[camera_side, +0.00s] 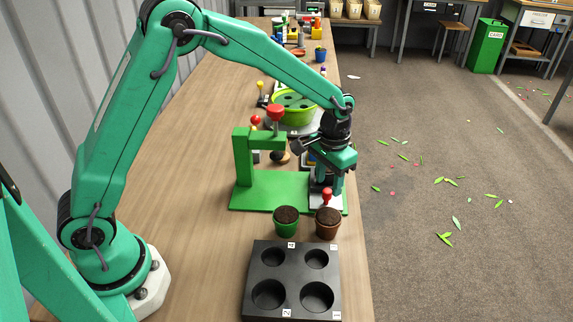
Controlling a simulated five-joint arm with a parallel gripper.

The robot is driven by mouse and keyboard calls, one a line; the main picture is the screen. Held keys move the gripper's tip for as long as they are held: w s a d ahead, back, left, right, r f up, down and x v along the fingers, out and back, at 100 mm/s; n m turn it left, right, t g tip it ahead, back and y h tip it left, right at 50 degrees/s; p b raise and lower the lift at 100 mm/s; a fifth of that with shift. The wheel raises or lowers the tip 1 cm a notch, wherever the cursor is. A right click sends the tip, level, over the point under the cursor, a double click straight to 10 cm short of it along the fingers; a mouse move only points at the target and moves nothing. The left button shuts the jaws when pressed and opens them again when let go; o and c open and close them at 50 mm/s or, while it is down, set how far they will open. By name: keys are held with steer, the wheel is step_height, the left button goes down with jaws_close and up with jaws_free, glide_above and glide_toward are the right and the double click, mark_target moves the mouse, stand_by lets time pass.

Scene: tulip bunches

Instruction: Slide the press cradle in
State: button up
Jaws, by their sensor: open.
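The green press (243,165) stands on the table, with a flat green base, an upright post and a red knob on top of its arm. The press cradle (336,203) appears to be the light grey plate at the right end of the base, out from under the press arm. A red knob (327,194) stands up on the cradle. My gripper (331,187) points down over the cradle, its open fingers at the red knob. I cannot tell whether the fingers touch the knob. The gripper hides the cradle's far part.
A green pot (286,228) and a brown pot (328,229), both filled with soil, stand just in front of the press. A black tray (256,276) with several round holes lies nearer. A lime-green bowl (284,112) stands behind. The table's right edge is close to the cradle.

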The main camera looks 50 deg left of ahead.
steer(key=shift+f, duration=1.5)
jaws_close()
